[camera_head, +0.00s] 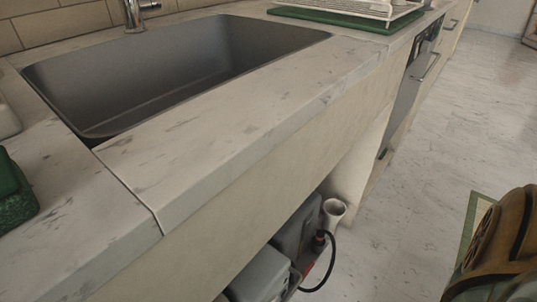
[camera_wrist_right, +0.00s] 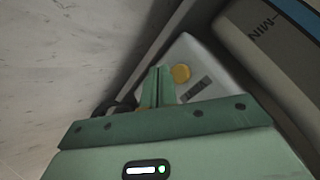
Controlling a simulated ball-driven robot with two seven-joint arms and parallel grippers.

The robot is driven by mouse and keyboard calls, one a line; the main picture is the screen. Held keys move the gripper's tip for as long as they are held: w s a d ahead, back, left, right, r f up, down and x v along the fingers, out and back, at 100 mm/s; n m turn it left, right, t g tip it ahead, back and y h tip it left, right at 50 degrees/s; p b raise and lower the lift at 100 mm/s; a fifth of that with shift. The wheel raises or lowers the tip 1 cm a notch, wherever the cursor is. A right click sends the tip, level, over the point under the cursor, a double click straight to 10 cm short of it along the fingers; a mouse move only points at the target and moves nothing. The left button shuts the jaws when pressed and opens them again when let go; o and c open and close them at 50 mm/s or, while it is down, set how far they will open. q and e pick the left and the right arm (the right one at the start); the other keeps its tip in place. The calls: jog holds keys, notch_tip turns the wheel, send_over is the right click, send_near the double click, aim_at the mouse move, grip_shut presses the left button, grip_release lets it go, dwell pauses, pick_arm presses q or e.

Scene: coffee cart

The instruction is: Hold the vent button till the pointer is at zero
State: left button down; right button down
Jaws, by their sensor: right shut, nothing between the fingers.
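A round yellow button (camera_wrist_right: 181,73) sits on a light grey housing (camera_wrist_right: 211,67) in the right wrist view. I take it for the vent button. My right gripper (camera_wrist_right: 160,72) is green, with its fingers shut together and empty. Its tips are just left of the button in the picture. I cannot tell whether they touch the housing. No pointer or gauge face is visible in either view. Neither gripper shows in the head view, where grey units (camera_head: 262,276) stand low under the counter.
A black hose (camera_head: 331,262) and a pale cup-like piece (camera_head: 334,210) are beside the units. The counter (camera_head: 215,135) with a dark sink (camera_head: 170,68) overhangs them.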

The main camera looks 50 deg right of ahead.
jog(key=shift+s+d, duration=0.2)
jog(key=shift+s, duration=1.75)
